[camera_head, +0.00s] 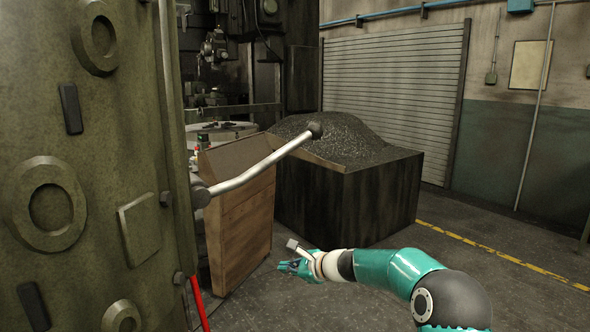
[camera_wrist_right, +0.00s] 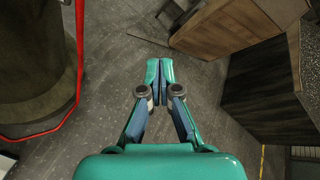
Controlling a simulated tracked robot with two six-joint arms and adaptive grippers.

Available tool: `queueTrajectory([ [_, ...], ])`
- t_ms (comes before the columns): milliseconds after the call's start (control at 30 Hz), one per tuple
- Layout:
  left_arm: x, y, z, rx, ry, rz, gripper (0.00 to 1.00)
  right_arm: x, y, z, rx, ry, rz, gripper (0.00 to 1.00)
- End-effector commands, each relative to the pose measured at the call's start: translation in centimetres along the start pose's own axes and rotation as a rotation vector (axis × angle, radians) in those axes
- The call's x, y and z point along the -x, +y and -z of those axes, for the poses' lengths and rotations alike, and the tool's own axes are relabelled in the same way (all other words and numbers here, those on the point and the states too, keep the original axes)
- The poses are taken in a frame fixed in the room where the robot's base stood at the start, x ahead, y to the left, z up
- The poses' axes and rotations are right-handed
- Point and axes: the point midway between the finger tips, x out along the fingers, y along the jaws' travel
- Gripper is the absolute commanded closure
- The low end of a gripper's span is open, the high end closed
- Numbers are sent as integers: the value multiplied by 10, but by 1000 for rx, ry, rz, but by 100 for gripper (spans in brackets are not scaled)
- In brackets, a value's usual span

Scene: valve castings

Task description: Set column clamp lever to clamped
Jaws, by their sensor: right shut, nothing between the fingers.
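The column clamp lever (camera_head: 262,164) is a pale metal bar with a dark round knob (camera_head: 315,129) at its free end. It joins a dark pivot on the right edge of the green machine column (camera_head: 95,190) and slants up to the right. My right gripper (camera_head: 284,266) is low in the head view, below the lever and apart from it. In the right wrist view its fingertips (camera_wrist_right: 160,64) are together and empty, over the floor. The lever does not show in the wrist view. My left gripper is not in view.
A wooden crate (camera_head: 240,225) stands behind the lever. A dark bin (camera_head: 345,205) heaped with metal chips stands beyond it. A red tube (camera_head: 199,303) runs at the column's foot and shows in the wrist view (camera_wrist_right: 80,60). The floor (camera_head: 480,275) at right is clear.

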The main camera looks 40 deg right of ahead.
Motion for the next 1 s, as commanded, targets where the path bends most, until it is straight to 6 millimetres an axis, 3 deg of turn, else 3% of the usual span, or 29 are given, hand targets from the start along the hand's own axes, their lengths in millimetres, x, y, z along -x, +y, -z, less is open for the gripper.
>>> queueTrajectory([
  [33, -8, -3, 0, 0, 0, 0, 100, 26, -47, -16, -70, -75, 105, 100],
  [100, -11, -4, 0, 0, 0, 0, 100, 60, -96, -42, -151, -181, 207, 100],
  [200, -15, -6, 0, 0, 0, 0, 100, 105, -143, -73, -218, -308, 306, 100],
  [300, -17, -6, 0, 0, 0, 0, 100, 136, -168, -92, -250, -392, 362, 100],
  [400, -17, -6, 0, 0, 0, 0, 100, 152, -180, -103, -263, -434, 386, 100],
  [500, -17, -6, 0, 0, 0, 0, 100, 156, -182, -106, -268, -445, 392, 100],
  [833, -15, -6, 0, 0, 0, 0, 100, 153, -183, -106, -266, -443, 390, 100],
  [1000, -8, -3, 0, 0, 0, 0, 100, 142, -189, -113, -266, -443, 388, 100],
])
